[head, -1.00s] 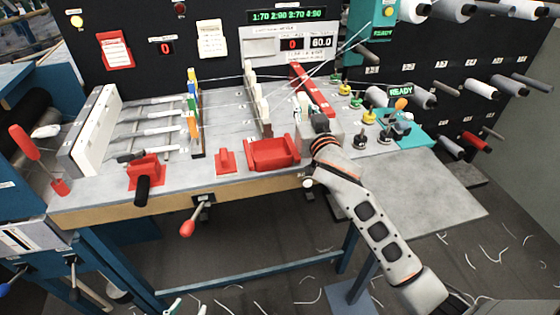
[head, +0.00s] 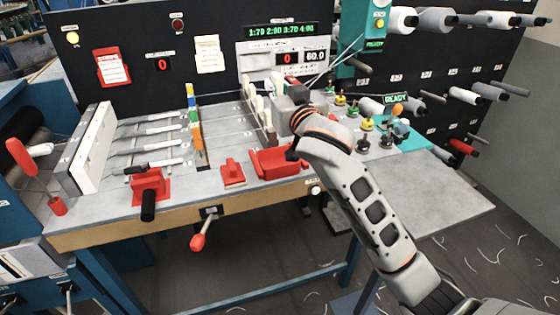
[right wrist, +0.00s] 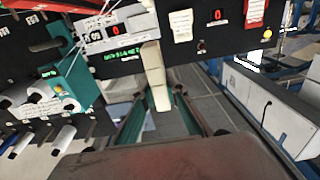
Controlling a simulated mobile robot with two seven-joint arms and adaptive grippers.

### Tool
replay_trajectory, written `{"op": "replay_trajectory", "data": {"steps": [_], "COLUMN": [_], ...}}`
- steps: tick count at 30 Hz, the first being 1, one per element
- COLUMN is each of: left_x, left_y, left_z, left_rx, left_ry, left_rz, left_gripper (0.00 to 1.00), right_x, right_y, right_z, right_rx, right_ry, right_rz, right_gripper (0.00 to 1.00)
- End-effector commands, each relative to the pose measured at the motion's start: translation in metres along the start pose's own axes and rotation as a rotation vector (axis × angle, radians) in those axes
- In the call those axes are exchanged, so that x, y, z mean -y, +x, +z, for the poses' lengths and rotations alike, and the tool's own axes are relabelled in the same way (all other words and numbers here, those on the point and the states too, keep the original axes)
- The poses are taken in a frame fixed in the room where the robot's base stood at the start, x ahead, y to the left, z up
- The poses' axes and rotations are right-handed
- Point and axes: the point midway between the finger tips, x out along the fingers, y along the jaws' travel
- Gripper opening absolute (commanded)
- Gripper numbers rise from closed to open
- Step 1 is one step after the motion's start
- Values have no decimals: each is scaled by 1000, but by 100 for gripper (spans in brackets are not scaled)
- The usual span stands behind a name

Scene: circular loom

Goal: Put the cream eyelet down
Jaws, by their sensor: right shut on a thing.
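I cannot tell whether the held eyelet touches the table. My left gripper is not in view.
A red tray (head: 277,164) lies in front of the gripper. Several coloured bobbins stand to its right, beside a teal tray (head: 415,137). A dark panel with displays rises close behind. The grey table (head: 110,187) has bare room at the front right.

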Motion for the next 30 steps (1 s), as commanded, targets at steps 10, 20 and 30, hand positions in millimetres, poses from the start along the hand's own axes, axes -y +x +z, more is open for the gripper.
{"op": "replay_trajectory", "data": {"steps": [10, 20, 30], "left_x": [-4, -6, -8], "left_y": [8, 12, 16], "left_z": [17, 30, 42], "left_rx": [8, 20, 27], "left_ry": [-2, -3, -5], "left_rz": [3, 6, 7], "left_gripper": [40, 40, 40], "right_x": [-1, -1, -1], "right_y": [0, 0, 0], "right_z": [92, 140, 180], "right_rx": [6, 2, 3], "right_ry": [-4, -1, -3], "right_rz": [1, 1, 1], "right_gripper": [0, 0, 0]}}
